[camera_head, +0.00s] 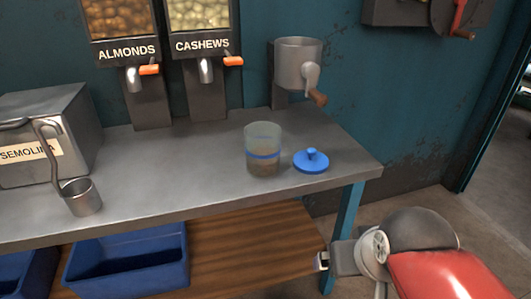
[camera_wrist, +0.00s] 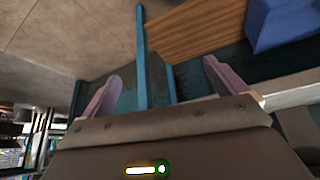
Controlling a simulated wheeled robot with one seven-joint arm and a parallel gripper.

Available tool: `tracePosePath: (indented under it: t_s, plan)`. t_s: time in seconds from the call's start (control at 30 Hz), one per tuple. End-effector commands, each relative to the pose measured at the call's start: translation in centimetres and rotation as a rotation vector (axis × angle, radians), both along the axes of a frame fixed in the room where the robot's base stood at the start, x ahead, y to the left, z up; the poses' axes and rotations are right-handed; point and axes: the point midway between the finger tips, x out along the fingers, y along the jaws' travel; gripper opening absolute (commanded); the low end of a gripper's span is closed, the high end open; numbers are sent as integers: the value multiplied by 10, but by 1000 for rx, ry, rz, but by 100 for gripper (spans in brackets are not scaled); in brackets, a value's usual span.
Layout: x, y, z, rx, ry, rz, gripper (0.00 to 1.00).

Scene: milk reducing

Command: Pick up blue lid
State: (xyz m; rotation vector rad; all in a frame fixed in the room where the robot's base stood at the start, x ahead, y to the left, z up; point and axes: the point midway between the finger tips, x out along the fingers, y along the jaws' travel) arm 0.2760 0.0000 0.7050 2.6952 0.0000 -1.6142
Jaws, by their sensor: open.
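The blue lid (camera_head: 311,162) is a round disc with a raised knob. It lies knob up on the grey metal table near its right end, in the head view. My gripper (camera_head: 320,261) is below the table top, beside the table's right leg and well apart from the lid. In the wrist view my gripper (camera_wrist: 162,82) has its two pinkish fingers spread wide with nothing between them. The lid does not show in the wrist view.
A clear container with a blue band (camera_head: 262,150) stands just left of the lid. A metal hand grinder (camera_head: 298,65) is behind them. The metal table (camera_head: 180,185) has a blue leg (camera_head: 343,225) at right. Blue bins (camera_head: 130,262) sit on the wooden lower shelf.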

Motion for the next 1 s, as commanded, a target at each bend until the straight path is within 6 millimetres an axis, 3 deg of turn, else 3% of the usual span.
tracePosePath:
  t_s: [0.53,0.63,0.77,1.0]
  plan:
    - [0,0,0,0,1,2,100]
    - [9,1,7,-2,13,27,100]
    - [41,2,32,-10,55,137,100]
    - [141,-1,83,-21,126,500,100]
